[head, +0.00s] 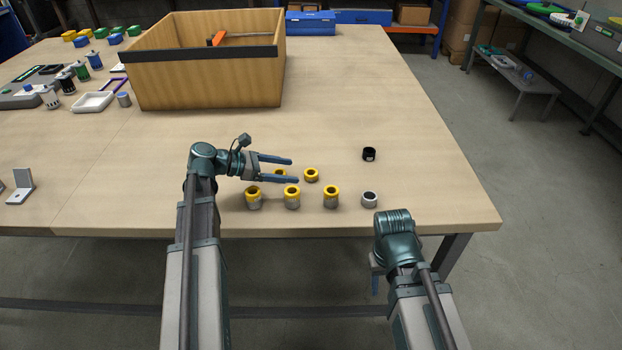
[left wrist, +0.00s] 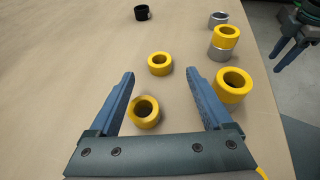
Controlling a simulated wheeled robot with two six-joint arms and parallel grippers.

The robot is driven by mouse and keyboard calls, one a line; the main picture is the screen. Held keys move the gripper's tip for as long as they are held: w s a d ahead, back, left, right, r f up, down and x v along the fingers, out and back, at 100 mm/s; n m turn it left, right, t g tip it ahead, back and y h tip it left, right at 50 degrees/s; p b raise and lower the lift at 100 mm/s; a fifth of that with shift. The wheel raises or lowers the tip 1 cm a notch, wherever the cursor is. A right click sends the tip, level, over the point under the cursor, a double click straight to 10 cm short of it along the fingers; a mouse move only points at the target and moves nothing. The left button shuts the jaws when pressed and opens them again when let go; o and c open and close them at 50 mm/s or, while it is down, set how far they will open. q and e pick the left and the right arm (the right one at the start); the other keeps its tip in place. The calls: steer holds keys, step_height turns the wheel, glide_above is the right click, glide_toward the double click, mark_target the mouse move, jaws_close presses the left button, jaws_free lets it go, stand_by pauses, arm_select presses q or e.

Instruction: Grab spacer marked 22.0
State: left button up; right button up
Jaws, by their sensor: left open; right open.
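No marking, 22.0 included, can be read on any spacer. One yellow ring-shaped spacer (head: 280,172) lies between the fingers of my left gripper (head: 294,171), which is open and low over the table; it also shows in the left wrist view (left wrist: 144,112). A second yellow spacer (head: 311,174) lies just beyond the fingertips, seen too in the left wrist view (left wrist: 160,64). Yellow-topped grey pieces (head: 292,197) stand in a row nearer the front edge. A grey spacer (head: 370,199) and a black spacer (head: 369,154) stand to the right. My right gripper (head: 376,276) is open, off the front edge, partly hidden.
A large wooden box (head: 205,85) stands at the back. A white tray (head: 93,102) and small bottles (head: 80,71) are at the left. A metal bracket (head: 20,187) is at the far left front. The table (head: 420,165) is clear right of the black spacer.

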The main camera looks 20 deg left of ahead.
mark_target(304, 174)
arm_select(q)
steer(key=shift+w+d+f, duration=0.15)
steer(key=shift+d, duration=0.05)
steer(key=b+x, duration=0.1)
steer(key=x, duration=0.1)
steer(key=b+x, duration=0.1)
steer(key=x, duration=0.1)
steer(key=shift+a+f, duration=0.1)
steer(key=shift+f, duration=0.25)
steer(key=shift+w+d+b, duration=0.2)
steer(key=shift+d+b, duration=0.1)
steer(key=shift+d, duration=0.15)
jaws_close()
